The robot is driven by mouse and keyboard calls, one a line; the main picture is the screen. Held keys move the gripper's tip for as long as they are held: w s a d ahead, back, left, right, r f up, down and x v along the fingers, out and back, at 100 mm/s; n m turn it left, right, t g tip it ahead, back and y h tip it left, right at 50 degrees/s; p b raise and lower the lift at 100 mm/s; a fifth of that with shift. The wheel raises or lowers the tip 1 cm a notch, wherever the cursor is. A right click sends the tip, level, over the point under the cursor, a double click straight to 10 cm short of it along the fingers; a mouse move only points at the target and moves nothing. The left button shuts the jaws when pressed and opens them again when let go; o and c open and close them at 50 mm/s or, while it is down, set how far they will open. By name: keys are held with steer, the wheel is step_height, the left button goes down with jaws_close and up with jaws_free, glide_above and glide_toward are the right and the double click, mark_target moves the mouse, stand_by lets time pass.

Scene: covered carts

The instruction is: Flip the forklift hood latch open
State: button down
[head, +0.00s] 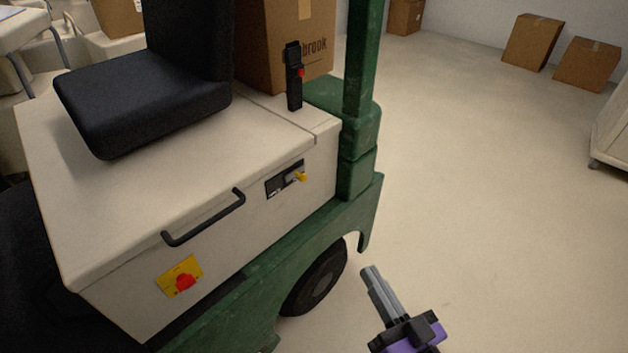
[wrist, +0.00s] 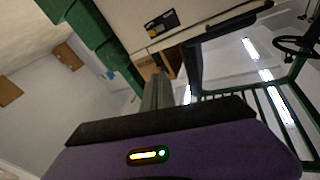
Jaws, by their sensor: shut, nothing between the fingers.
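The hood latch (head: 285,180) is a dark plate with a yellow-tipped lever on the side of the cream forklift hood (head: 160,190). The yellow tip (head: 300,177) sits at the plate's right end. The latch also shows near the top of the wrist view (wrist: 161,23). A black handle bar (head: 204,219) is fixed to the hood left of the latch. My gripper (head: 370,270) is shut and empty, below and right of the latch, apart from the forklift. Its grey fingers show in the wrist view (wrist: 156,82), pointing toward the forklift.
A red button on a yellow plate (head: 181,278) is low on the hood side. The black seat (head: 145,105), a black lever (head: 294,75) and a cardboard box (head: 270,45) are on top. The green frame (head: 362,150) and wheel (head: 315,280) border my gripper. Floor to the right is open.

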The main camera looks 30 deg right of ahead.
mark_target(299, 176)
steer(key=w+d+f+m+h, duration=0.1)
steer(key=w+d+m, duration=0.2)
steer(key=w, duration=0.7)
steer(key=w+d+f+m+b, duration=0.1)
steer(key=w+d+m, duration=0.3)
steer(key=w+m, duration=0.4)
steer(key=w, duration=0.2)
steer(key=shift+w+h, duration=0.3)
steer(key=shift+h, duration=0.1)
steer(key=shift+t, duration=0.3)
steer(key=w+a, duration=0.1)
steer(key=w, duration=0.8)
steer(key=shift+w+a+f, duration=0.15)
steer(key=shift+a, duration=0.2)
steer(key=shift+a+p, duration=0.1)
steer(key=shift+p, duration=0.3)
